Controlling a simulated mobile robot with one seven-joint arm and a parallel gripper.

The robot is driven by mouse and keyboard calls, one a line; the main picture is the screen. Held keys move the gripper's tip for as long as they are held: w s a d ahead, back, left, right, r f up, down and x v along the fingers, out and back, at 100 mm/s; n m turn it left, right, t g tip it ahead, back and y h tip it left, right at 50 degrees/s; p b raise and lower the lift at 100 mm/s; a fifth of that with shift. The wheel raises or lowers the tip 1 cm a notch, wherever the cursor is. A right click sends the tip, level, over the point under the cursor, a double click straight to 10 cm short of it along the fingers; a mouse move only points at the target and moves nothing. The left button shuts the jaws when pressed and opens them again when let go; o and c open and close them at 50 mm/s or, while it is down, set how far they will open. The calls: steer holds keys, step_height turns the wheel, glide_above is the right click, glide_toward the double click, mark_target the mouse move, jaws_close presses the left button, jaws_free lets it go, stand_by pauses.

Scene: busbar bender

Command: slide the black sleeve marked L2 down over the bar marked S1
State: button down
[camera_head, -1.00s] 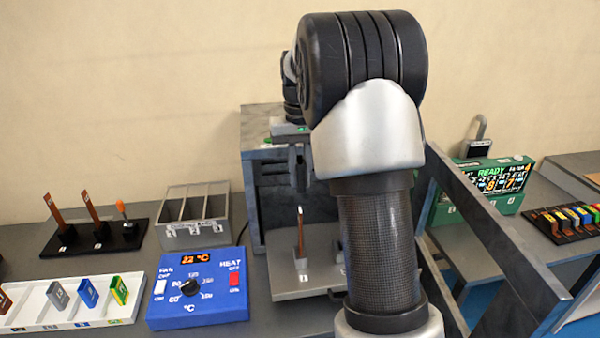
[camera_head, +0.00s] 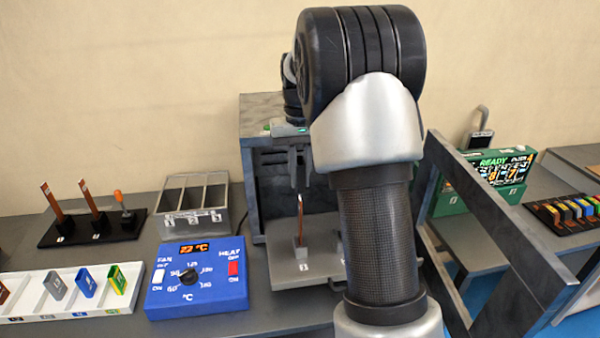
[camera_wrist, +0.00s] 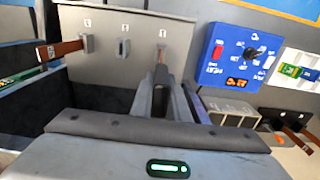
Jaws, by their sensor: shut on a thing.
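My gripper (camera_head: 299,168) is at the front of the dark enclosure, shut on a dark piece that is mostly hidden between the fingers; no marking on it is readable. In the wrist view the fingers (camera_wrist: 166,100) point at the grey clamp plate. A copper bar (camera_head: 300,212) stands upright in a small holder on the plate, just below the fingertips. It also shows at the fingertips in the wrist view (camera_wrist: 161,57). I cannot tell whether the dark piece touches or surrounds the bar's top. The bar's label is too small to read.
A blue heat controller (camera_head: 197,276) and a white tray (camera_head: 35,312) with coloured sleeves lie left. Behind them are a grey divided bin (camera_head: 193,222) and a black rack (camera_head: 75,234) with copper bars. A second bar (camera_wrist: 62,47) is on the plate. A dark frame (camera_head: 500,230) stands right.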

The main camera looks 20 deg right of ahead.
mark_target(300, 198)
steer(key=shift+f+b, duration=2)
steer(key=shift+f, duration=1.85)
steer(key=c, duration=1.2)
jaws_free()
steer(key=shift+o, duration=0.2)
steer(key=shift+r+p, duration=3.2)
steer(key=shift+r, duration=0.75)
